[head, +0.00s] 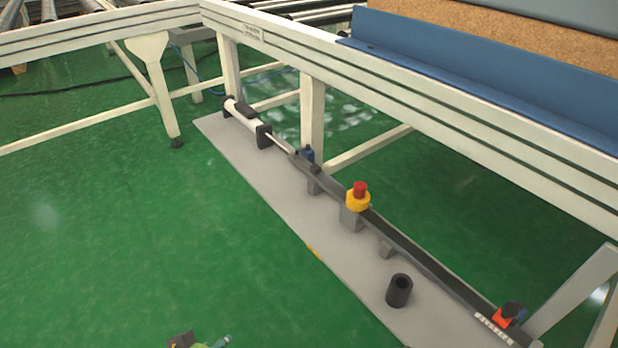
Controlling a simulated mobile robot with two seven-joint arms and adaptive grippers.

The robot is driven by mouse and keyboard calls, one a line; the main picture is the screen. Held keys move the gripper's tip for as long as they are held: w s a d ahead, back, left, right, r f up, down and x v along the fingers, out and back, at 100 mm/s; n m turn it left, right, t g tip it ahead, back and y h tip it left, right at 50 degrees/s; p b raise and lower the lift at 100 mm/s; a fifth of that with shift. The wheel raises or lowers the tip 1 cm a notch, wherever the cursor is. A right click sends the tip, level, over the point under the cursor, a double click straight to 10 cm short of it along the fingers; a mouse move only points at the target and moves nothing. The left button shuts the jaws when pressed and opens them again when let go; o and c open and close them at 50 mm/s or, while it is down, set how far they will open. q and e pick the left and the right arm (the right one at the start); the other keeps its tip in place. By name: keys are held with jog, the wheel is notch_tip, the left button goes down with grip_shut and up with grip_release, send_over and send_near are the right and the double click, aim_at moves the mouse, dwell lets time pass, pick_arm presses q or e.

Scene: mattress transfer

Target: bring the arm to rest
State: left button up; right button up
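Neither of my arms can be made out in the head view, and no gripper fingers show. A small dark brown and green shape (182,341) is cut off by the bottom edge, left of the middle. Too little of it shows to tell what it is. At the upper right, a thick brown speckled slab (500,32) with a grey layer over it lies behind a blue ledge (480,80) on the white conveyor frame (400,85).
A grey plate (285,220) on the green floor (130,240) runs along the frame. It carries a cylinder, a dark rail, a yellow-and-red button (358,197) and a black tube (398,290). White legs and braces stand behind. Floor at left front is clear.

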pick_arm(q)
jog(key=s+a+f+g+p, duration=0.2)
jog(key=s+f+g+p, duration=0.4)
jog(key=p, duration=0.9)
pick_arm(e)
jog(key=s+d+g+h+p, duration=0.1)
jog(key=s+d+g+p, duration=0.1)
jog(key=s+p, duration=0.9)
jog(key=s+d+n+g+h+p, duration=0.1)
jog(key=s+d+p, duration=0.3)
jog(key=s+p, duration=0.6)
jog(key=shift+s+r+g+p, duration=0.4)
jog(key=shift+g+p, duration=0.3)
jog(key=shift+p, duration=0.4)
pick_arm(q)
jog(key=s+a+r, duration=0.1)
jog(key=s, duration=0.8)
jog(key=s+a+r+y, duration=0.1)
jog(key=s+a+r, duration=0.1)
jog(key=s, duration=0.7)
jog(key=shift+s, duration=0.25)
pick_arm(e)
jog(key=shift+f, duration=0.1)
jog(key=shift+c, duration=0.4)
